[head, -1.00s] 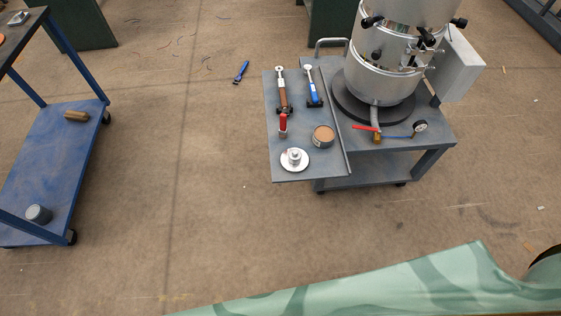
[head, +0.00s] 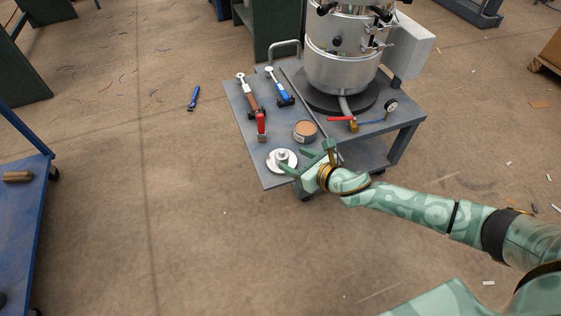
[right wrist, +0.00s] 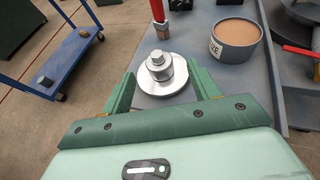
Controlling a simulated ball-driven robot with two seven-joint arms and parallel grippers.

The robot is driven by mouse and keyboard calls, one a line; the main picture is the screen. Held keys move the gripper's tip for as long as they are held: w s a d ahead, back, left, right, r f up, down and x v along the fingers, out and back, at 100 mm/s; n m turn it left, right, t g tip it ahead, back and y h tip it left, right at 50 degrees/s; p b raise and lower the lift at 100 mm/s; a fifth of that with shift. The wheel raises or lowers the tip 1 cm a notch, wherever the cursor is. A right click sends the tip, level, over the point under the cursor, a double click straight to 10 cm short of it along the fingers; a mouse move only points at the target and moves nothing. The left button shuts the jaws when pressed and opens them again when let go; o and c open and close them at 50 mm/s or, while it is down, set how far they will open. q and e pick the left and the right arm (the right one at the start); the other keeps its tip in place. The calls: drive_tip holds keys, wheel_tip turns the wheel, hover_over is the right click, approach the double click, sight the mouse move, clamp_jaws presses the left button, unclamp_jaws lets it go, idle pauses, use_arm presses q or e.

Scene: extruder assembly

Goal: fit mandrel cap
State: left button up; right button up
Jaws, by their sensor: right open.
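The mandrel cap, a silvery stepped disc with a raised knob (head: 282,157), lies on the near left part of the grey cart's side shelf (head: 265,178). My right gripper (head: 307,156) is open at the shelf's near edge, its fingers pointing toward the disc. In the right wrist view the disc (right wrist: 162,77) sits between the two spread green fingers, a little ahead of the palm; I cannot tell whether either finger touches it. The tall silver extruder vessel (head: 342,60) stands on the cart behind. My left gripper is not in view.
A tan-topped tin (head: 305,131) stands close beyond the disc. A red-handled tool (head: 261,125), a brown-handled tool (head: 249,97) and a blue-handled tool (head: 281,92) lie on the shelf. A gauge (head: 391,105) and red valve lever (head: 341,119) sit near the vessel. Open floor lies in front.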

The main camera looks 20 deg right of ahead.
sight(284, 155)
drive_tip(key=b+x, duration=0.1)
drive_tip(key=x, duration=0.2)
drive_tip(key=b+x, duration=0.2)
drive_tip(key=x, duration=0.3)
drive_tip(key=shift+s+a+f+b, duration=0.1)
drive_tip(key=shift+f+b, duration=0.1)
drive_tip(key=shift+b, duration=0.1)
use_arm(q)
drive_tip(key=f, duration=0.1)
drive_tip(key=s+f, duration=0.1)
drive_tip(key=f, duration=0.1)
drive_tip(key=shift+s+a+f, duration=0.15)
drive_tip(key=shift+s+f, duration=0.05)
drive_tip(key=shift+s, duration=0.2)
use_arm(e)
drive_tip(key=shift+r, duration=0.2)
clamp_jaws()
